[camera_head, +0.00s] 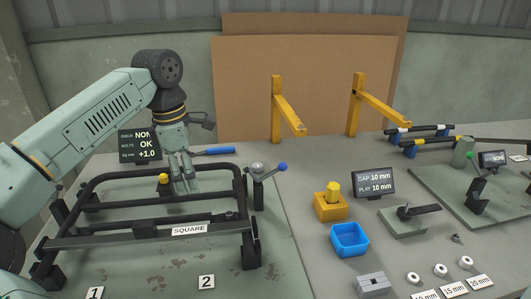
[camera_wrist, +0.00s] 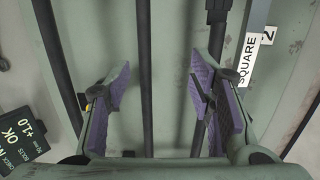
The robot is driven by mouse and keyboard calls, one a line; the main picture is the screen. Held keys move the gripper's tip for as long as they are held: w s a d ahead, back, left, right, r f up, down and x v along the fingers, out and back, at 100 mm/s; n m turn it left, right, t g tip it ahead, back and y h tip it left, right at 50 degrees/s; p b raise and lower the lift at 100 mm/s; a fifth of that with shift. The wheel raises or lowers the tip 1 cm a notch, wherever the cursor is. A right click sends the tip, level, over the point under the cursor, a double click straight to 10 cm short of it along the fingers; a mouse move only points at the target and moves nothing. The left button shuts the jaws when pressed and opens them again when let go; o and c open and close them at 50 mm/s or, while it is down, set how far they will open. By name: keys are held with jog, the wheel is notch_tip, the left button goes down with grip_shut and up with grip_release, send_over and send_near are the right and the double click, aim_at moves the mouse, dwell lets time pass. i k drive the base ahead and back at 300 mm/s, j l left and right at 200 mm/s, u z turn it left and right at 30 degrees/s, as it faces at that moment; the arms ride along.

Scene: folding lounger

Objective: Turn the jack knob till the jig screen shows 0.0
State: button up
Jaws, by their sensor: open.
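The jig screen (camera_head: 140,146) stands behind the black tube frame at the left and reads OK and +1.0. It also shows in the wrist view (camera_wrist: 22,130). A small yellow knob (camera_head: 163,178) sits on the frame just left of my gripper (camera_head: 186,184); in the wrist view a bit of yellow (camera_wrist: 88,107) shows behind the left finger. A grey post with a blue-balled lever (camera_head: 281,167) stands right of the frame. I cannot tell which is the jack knob. My gripper is open and empty, fingers pointing down over the frame, with bars and green plate between them.
The black tube frame (camera_head: 140,237) with a SQUARE label lies under my gripper. A blue-handled tool (camera_head: 216,151) lies behind it. To the right are a yellow block (camera_head: 330,207), a blue tray (camera_head: 349,240) and a gap/play screen (camera_head: 374,183). Yellow brackets (camera_head: 277,110) rise behind.

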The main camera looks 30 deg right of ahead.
aim_at(257, 167)
jog(key=i+l, duration=0.1)
jog(key=l, duration=0.3)
jog(key=i+l, duration=0.1)
jog(key=l, duration=0.35)
jog(key=i+l, duration=0.15)
jog(key=l, duration=0.25)
